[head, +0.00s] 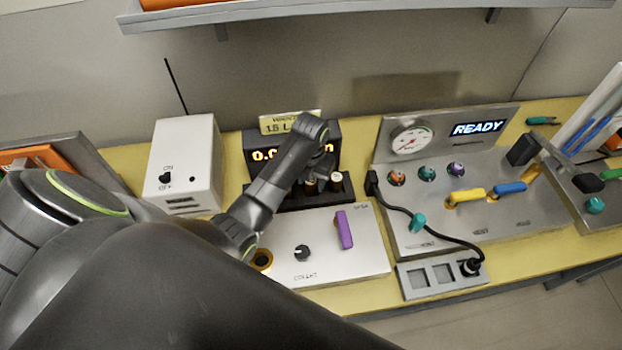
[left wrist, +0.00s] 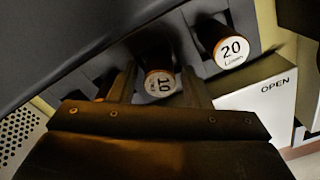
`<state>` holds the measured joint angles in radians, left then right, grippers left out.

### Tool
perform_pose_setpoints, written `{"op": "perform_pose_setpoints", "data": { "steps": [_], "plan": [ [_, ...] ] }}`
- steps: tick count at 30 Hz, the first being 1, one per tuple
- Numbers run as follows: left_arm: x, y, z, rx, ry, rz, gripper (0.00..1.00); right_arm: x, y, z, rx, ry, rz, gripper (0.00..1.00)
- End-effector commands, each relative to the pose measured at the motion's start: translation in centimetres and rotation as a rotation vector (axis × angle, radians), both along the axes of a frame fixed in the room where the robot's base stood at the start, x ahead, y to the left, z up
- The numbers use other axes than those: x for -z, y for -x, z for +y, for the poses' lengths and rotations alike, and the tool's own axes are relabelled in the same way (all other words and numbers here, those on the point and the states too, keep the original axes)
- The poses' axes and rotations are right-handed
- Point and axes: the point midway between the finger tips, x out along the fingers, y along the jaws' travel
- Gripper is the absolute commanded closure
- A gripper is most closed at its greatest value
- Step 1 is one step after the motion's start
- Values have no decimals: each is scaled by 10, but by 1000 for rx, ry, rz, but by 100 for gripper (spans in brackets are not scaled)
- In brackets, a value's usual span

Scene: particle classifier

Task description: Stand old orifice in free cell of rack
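The dark rack (head: 287,201) stands at the back of the bench, below the orange-digit display. My left gripper (head: 317,172) is over it. In the left wrist view, the left gripper (left wrist: 160,82) has one finger on each side of an orifice marked 10 (left wrist: 160,84). Gaps show between its cap and the fingers, so the gripper looks open around it. Its lower end is hidden. An orifice marked 20 (left wrist: 232,50) stands in the cell beside it. A bit of orange behind the left finger is mostly hidden. My right gripper is not in view.
A white panel (head: 365,262) with a purple lever (head: 343,229), a black knob and an orange-ringed socket (head: 262,259) lies in front of the rack. A white box (head: 185,165) stands left. A gauge console (head: 500,217) stands right, with a black cable (head: 435,232). A shelf hangs above.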

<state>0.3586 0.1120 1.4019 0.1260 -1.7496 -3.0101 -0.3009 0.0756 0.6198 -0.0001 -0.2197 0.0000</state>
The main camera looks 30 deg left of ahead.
Motion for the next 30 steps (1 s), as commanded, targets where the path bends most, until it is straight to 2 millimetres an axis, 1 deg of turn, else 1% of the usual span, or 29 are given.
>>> {"op": "perform_pose_setpoints", "data": {
  "steps": [9,12,14,17,20,24,26,30],
  "plan": [
    [-1,0,0,0,0,0,50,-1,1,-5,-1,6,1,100],
    [-5,0,0,0,0,0,50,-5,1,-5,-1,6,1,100],
    [-8,-1,0,0,0,-2,50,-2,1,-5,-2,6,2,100],
    [-22,-1,1,0,-1,-4,50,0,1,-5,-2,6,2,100],
    [-43,-2,1,2,-1,-7,50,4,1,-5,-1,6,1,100],
    [-76,-2,1,2,0,-8,50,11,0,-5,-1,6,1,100],
    [-91,0,0,1,0,0,50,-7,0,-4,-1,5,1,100],
    [-107,0,0,0,0,1,50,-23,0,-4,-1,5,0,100]
  ]
}}
